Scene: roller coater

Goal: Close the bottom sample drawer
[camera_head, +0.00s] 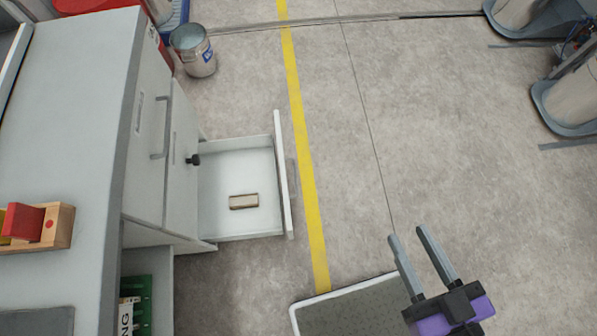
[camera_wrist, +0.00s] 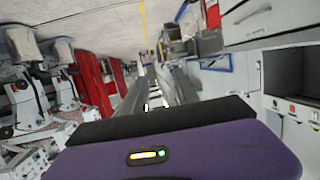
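The open sample drawer (camera_head: 240,168) sticks out to the right from the low part of the white cabinet (camera_head: 146,110) in the head view. Its white front panel (camera_head: 285,190) stands clear of the cabinet, with a pale handle (camera_head: 292,176) on its outer side. A small beige block (camera_head: 243,201) lies inside. My gripper (camera_head: 407,233) is at the lower right, apart from the drawer. Its two grey fingers are spread with nothing between them. They also show in the wrist view (camera_wrist: 163,88); I cannot make out the drawer there.
A yellow floor line (camera_head: 306,180) runs just right of the drawer front. A grey mat (camera_head: 350,308) lies near the bottom edge. A metal can (camera_head: 193,50) stands behind the drawer. A wooden block holder (camera_head: 55,228) sits on the countertop. The floor right of the line is largely clear.

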